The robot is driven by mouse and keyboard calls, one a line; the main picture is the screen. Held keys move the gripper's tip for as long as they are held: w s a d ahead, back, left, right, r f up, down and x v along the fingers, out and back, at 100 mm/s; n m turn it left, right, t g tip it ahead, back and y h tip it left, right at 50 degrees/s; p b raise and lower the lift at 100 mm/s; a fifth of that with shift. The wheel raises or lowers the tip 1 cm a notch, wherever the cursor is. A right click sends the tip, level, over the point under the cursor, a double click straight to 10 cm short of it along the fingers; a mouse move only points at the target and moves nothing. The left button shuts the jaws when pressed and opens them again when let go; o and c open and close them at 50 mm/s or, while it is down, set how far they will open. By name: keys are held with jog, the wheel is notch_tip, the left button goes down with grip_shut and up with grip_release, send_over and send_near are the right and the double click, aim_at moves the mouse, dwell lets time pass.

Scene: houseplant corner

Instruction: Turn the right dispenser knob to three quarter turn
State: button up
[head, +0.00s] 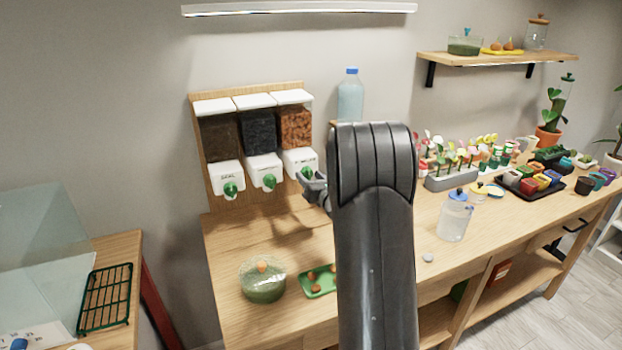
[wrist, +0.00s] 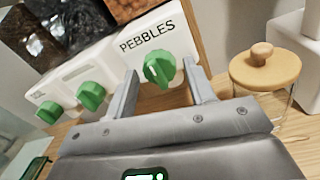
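The dispenser board (head: 208,170) on the wall holds three bins with white fronts and green knobs. The right dispenser, labelled PEBBLES (wrist: 148,38), has reddish-brown contents. Its green knob (wrist: 159,69) shows in the wrist view, with a pale pointer line on it. In the head view this knob (head: 307,172) is partly covered by my gripper (head: 312,180). My gripper (wrist: 163,80) is open, its two fingers on either side of the knob with gaps between. I cannot tell how deep the fingers reach. The middle knob (wrist: 91,95) and left knob (wrist: 48,112) are further left.
A jar with a wooden lid (wrist: 264,68) stands close right of my gripper in the wrist view. A blue-capped bottle (head: 350,97) is behind my arm. A round green container (head: 263,280) and green tray (head: 318,282) sit on the bench below.

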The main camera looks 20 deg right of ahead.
jog(key=c, duration=0.8)
